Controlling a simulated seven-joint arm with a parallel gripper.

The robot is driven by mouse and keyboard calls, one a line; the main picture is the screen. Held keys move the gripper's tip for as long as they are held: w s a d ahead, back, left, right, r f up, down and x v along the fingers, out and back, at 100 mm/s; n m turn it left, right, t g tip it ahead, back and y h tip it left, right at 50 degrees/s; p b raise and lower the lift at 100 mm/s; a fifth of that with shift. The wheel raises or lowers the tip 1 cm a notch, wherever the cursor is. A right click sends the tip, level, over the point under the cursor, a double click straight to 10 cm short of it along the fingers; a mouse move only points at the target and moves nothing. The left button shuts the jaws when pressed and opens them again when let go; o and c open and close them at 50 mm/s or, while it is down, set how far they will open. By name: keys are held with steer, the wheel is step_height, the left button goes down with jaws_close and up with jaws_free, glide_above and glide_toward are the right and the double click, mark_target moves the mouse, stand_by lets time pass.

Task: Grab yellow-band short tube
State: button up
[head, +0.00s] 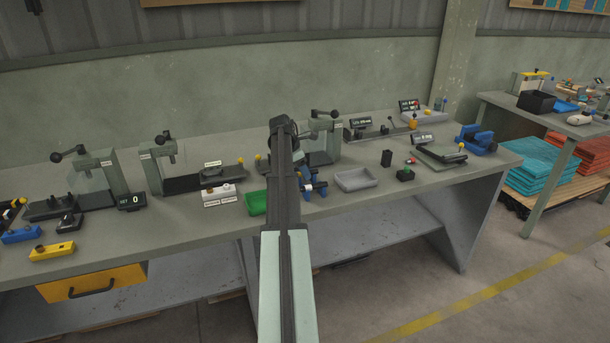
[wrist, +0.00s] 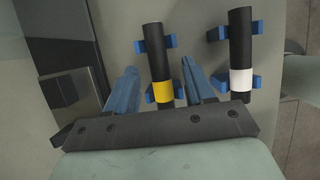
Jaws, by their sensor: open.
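The yellow-band short tube (wrist: 156,58) is black with a yellow band near its lower end in the wrist view. It lies in blue supports, one of them showing near its upper end (wrist: 139,46). My gripper (wrist: 159,66) is open, with one blue finger on each side of the tube and gaps visible between. Whether the fingers are level with the tube or above it, I cannot tell. A similar black tube with a white band (wrist: 240,50) lies to the right in its own blue supports. In the head view my arm hides the yellow-band tube and my fingers.
In the head view a green tray (head: 256,203) stands left of my arm and a grey tray (head: 356,179) right of it. Press-like fixtures stand behind on the workbench (head: 330,206). A dark block shows left of my gripper in the wrist view (wrist: 72,100).

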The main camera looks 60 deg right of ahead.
jaws_close()
stand_by(0.3)
